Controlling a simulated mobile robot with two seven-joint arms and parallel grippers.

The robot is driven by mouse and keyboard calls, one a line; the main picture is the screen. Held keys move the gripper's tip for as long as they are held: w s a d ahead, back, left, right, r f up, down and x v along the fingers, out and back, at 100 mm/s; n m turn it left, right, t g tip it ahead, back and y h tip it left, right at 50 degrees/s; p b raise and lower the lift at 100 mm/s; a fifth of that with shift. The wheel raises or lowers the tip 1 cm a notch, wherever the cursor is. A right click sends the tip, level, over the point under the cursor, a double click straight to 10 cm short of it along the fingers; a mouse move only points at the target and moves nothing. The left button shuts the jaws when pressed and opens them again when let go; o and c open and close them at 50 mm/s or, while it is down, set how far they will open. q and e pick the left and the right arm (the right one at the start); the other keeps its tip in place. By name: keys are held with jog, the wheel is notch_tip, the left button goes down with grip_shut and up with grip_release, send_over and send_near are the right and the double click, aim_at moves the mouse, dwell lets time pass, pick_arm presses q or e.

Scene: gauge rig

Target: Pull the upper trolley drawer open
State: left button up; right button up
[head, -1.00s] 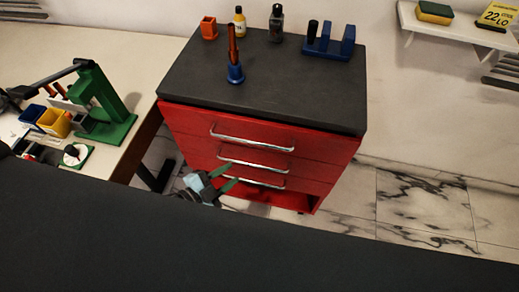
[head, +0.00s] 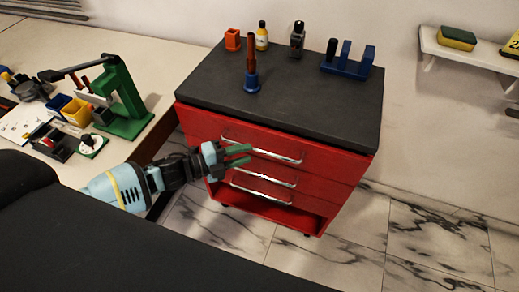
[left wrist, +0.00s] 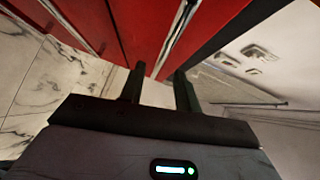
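The red trolley (head: 320,212) stands with its drawer front facing me. The upper drawer (head: 335,170) looks closed, with a long silver handle (head: 275,153) that also shows in the left wrist view (left wrist: 178,32). Two lower handles sit beneath it. My left gripper (head: 247,155) is open, its green fingers apart and pointing at the front near the left part of the upper handle. In the left wrist view, the gripper (left wrist: 160,80) shows a clear gap with the handle's end running toward it. I cannot tell whether the handle is between the fingertips. My right gripper is not in view.
The dark trolley top (head: 300,100) bears an orange cup (head: 233,40), bottles, a blue stand (head: 251,84) with a tool, and a blue rack (head: 347,66). A bench (head: 150,75) with a green press (head: 124,100) is at left. Marble floor right of the trolley is clear.

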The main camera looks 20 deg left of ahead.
aim_at(260, 150)
pick_arm(q)
jog(key=shift+x, duration=2.8)
jog(key=shift+c, duration=0.2)
grip_shut()
